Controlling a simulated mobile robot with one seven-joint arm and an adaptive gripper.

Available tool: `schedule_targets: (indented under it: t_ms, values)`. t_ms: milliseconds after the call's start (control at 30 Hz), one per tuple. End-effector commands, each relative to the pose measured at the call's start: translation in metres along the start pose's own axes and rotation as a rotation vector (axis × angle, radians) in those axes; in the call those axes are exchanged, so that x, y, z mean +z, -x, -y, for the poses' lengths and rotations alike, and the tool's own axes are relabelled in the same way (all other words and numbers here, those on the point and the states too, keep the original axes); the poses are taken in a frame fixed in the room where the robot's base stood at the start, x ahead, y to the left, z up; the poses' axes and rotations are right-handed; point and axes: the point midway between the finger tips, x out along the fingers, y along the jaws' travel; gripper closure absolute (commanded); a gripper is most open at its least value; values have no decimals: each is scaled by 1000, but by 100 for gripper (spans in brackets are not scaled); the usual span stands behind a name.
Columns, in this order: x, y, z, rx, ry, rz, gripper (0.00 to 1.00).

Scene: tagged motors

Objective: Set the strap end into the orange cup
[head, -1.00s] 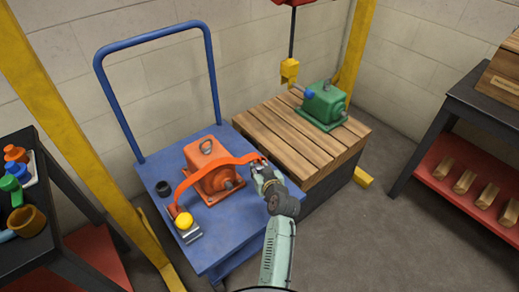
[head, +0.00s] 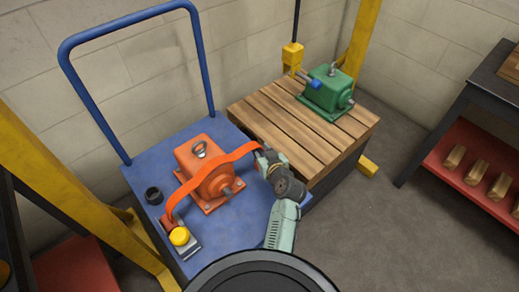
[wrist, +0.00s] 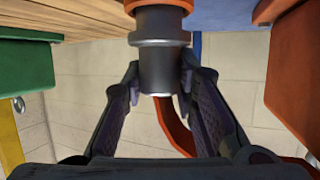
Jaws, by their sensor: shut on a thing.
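The orange strap (head: 222,160) runs from a ratchet on the left of the blue trolley over the orange motor (head: 207,178) to my gripper (head: 263,152). In the wrist view my gripper (wrist: 161,70) is shut on the strap end (wrist: 158,60), a dark grey cylinder with a lighter collar. The orange strap trails from it. The cylinder's far end meets the orange cup (wrist: 158,5) at the top edge of that view. They look in line and touching, but I cannot tell how deep the end sits. In the head view my gripper hides the cup.
A green motor (head: 327,92) stands on the wooden pallet (head: 285,130) close to the right. Bare floor lies at right.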

Motion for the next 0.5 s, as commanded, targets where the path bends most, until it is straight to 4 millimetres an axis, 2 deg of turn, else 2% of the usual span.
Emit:
schedule_targets:
  t_ms: [33, 267, 500]
  values:
    - [12, 0, -1, 1, -1, -1, 100]
    - [10, 2, -1, 1, 1, -2, 100]
    - [16, -1, -1, 0, 1, -2, 100]
